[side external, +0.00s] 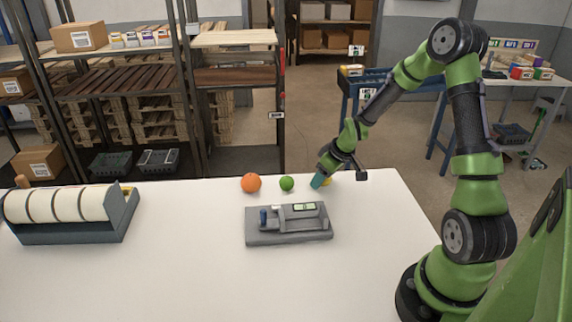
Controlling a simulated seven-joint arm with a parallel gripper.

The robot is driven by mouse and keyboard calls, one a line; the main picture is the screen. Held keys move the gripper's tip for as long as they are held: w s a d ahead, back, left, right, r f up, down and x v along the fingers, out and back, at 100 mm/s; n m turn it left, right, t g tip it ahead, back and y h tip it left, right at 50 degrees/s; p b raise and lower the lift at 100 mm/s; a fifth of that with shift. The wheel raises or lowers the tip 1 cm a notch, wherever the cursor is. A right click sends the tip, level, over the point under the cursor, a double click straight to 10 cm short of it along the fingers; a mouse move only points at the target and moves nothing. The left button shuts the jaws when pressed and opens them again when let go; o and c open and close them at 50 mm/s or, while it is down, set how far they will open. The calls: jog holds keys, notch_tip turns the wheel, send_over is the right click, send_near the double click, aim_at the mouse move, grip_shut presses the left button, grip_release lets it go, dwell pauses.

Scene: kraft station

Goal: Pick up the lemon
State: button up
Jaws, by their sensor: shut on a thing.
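The lemon (328,181) shows as a small patch of yellow at the far right part of the white table, mostly hidden by my gripper. My gripper (319,180), with teal fingertips, points down at the table and is shut on the lemon. The lemon looks at or very near the table surface; I cannot tell whether it touches it.
A green lime (287,184) and an orange (251,183) sit left of my gripper. A grey device (289,224) with a small display stands nearer. A tape dispenser with white rolls (72,212) is at the left. The table (190,275) is clear in front.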

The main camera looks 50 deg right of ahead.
notch_tip(320, 180, up, 8)
jog(key=shift+r, duration=0.15)
jog(key=shift+a+r, duration=0.35)
jog(key=shift+r, duration=0.2)
jog(key=shift+a+r, duration=0.3)
jog(key=shift+r, duration=0.2)
jog(key=s+a+n+y, duration=0.2)
jog(key=a+n, duration=0.2)
jog(key=a, duration=0.4)
jog(key=n+g+y, duration=0.2)
jog(key=n, duration=0.6)
send_over(299, 226)
jog(key=d, duration=0.1)
jog(key=f, duration=0.1)
jog(key=shift+s+d+f, duration=0.15)
jog(key=shift+s+f, duration=0.05)
jog(key=shift+s, duration=0.15)
jog(key=shift+f, duration=2.5)
jog(key=shift+f, duration=0.65)
